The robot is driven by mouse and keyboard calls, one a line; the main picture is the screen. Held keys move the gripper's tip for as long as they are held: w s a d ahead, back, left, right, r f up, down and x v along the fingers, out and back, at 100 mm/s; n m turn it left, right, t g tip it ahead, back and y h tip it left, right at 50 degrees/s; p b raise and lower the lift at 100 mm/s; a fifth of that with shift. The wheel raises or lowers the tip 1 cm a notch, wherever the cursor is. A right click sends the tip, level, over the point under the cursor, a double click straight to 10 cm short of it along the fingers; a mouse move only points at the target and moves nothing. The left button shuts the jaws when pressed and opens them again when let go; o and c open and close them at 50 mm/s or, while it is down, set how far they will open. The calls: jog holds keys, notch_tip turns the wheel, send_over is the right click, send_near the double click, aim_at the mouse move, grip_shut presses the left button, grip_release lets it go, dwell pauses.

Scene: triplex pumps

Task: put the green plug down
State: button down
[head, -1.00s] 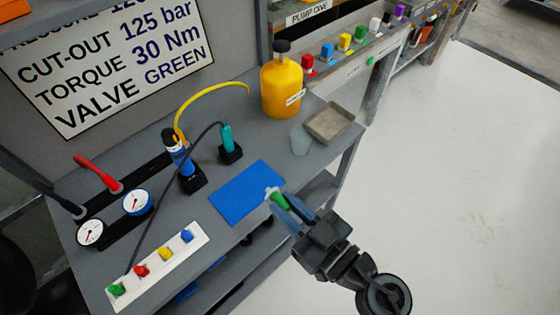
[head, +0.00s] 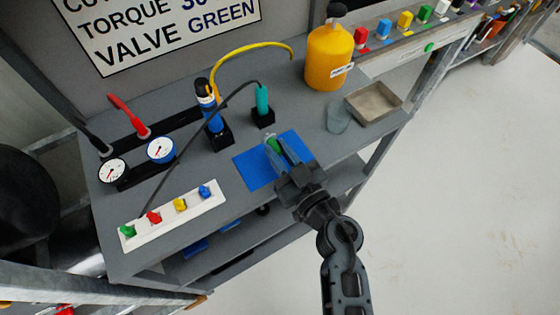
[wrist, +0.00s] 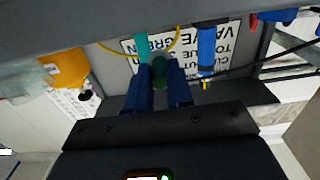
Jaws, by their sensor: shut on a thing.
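My gripper (head: 279,147) is shut on the green plug (head: 272,143), which has a pale tip. In the head view the plug is over the far part of the blue mat (head: 257,174) on the grey bench. I cannot tell whether it touches the mat. In the wrist view the dark green plug (wrist: 160,75) sits between the two blue fingers of my gripper (wrist: 160,84), partly hidden by them.
A teal-handled tool (head: 262,100) and a blue cylinder (head: 209,105) stand in black holders behind the mat. A white strip (head: 167,222) with several coloured plugs lies left. A yellow bottle (head: 328,60) and a shallow tray (head: 374,103) are at right.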

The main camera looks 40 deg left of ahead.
jog(key=shift+f+b, duration=0.5)
jog(key=shift+f, duration=1.1)
jog(key=shift+f, duration=0.55)
jog(key=c, duration=1)
grip_release()
jog(key=shift+r, duration=0.6)
jog(key=v, duration=1.2)
jog(key=shift+p, duration=0.45)
jog(key=shift+f, duration=0.1)
